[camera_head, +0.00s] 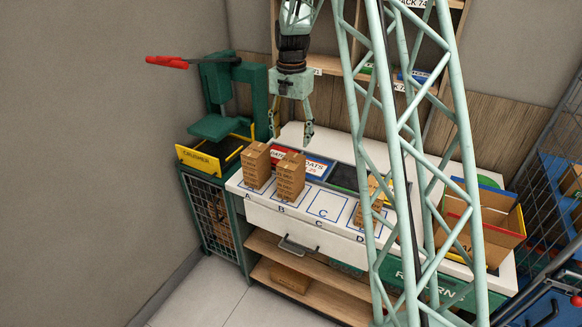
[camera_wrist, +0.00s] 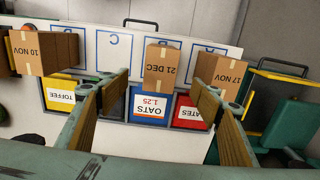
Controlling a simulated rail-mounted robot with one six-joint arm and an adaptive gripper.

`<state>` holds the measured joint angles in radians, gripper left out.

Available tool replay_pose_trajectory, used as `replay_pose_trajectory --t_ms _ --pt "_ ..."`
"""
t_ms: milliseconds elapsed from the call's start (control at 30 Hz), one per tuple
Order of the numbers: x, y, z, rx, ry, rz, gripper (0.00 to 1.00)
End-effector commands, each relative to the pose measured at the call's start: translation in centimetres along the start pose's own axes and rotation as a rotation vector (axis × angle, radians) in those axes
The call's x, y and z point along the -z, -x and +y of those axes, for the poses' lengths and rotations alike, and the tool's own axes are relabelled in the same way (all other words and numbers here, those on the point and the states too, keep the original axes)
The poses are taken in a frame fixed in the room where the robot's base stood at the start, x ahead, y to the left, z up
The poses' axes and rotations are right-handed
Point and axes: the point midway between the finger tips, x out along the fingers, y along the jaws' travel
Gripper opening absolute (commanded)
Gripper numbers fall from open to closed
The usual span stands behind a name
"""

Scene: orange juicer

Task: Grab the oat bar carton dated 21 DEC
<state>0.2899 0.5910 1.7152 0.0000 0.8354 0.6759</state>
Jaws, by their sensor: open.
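The carton marked 21 DEC (camera_wrist: 160,66) stands in the middle of the wrist view, on the square beside letter B. In the head view it is the second carton from the left (camera_head: 290,178). My gripper (camera_head: 291,134) hangs above and behind it, apart from it, fingers pointing down. In the wrist view my gripper (camera_wrist: 158,82) is open, with one finger on each side of the 21 DEC carton's picture and nothing held. A carton marked 17 NOV (camera_wrist: 228,76) stands on the right, partly behind a finger. A carton marked 10 NOV (camera_wrist: 38,54) stands on the left.
Square C (camera_head: 324,206) is empty. A green crusher (camera_head: 215,95) with a red handle stands left. An open cardboard box (camera_head: 498,215) sits at the counter's right end.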

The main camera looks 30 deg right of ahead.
Motion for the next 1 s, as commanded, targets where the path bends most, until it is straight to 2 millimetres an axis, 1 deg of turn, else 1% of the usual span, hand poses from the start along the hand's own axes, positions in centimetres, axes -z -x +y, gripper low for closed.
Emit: replay_pose_trajectory --t_ms 167,267,600,700,833,1000 --pt "0.0 -1.2 0.0 -0.001 0.000 -0.001 0.58" --pt "0.0 -2.2 0.0 -0.001 0.000 -0.001 0.58" --pt "0.0 -6.7 0.0 -0.001 0.000 -0.002 0.58" --pt "0.0 -7.5 0.0 0.000 0.000 -0.001 0.58" --pt "0.0 -8.2 0.0 0.000 0.000 0.000 0.58" --pt "0.0 -8.4 0.0 0.000 0.000 0.000 0.58"
